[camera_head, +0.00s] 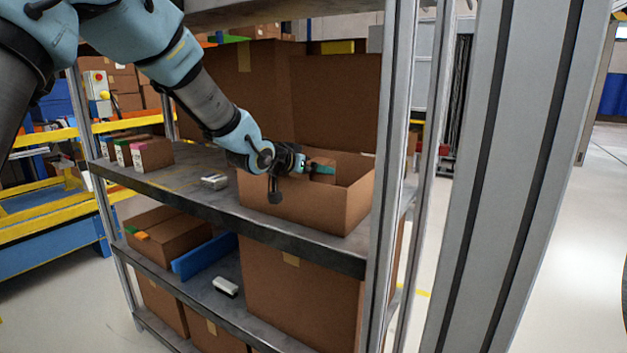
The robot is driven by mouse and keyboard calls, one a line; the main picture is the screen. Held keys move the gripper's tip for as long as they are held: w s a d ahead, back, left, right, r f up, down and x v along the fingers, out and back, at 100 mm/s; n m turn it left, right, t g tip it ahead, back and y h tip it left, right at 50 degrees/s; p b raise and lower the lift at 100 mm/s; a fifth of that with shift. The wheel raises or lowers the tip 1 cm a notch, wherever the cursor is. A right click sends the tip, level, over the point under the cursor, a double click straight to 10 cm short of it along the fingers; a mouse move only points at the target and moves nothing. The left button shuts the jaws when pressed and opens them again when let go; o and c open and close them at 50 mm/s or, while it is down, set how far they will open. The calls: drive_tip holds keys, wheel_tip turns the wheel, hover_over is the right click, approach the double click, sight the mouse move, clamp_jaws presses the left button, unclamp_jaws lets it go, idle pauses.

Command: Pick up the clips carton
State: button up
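An open brown carton (300,205) stands on the middle shelf, at its right end; no lettering on it is readable, so I cannot tell whether it is the clips carton. My gripper (322,169) reaches in from the left over this carton's opening. Its tip is at a small brown shape inside the carton; I cannot tell whether it touches or holds it. The fingers are too small and partly covered to show whether they are open. Small brown cartons with coloured tops (150,154) stand at the shelf's left end.
A small grey-white item (214,181) lies on the middle shelf left of the open carton. Tall brown cartons (335,100) stand behind. A metal post (392,130) rises close on the right. The lower shelf holds cartons, a blue piece (204,256) and a white item (225,286).

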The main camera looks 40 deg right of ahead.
drive_tip(key=shift+d, duration=0.15)
clamp_jaws()
idle(0.8)
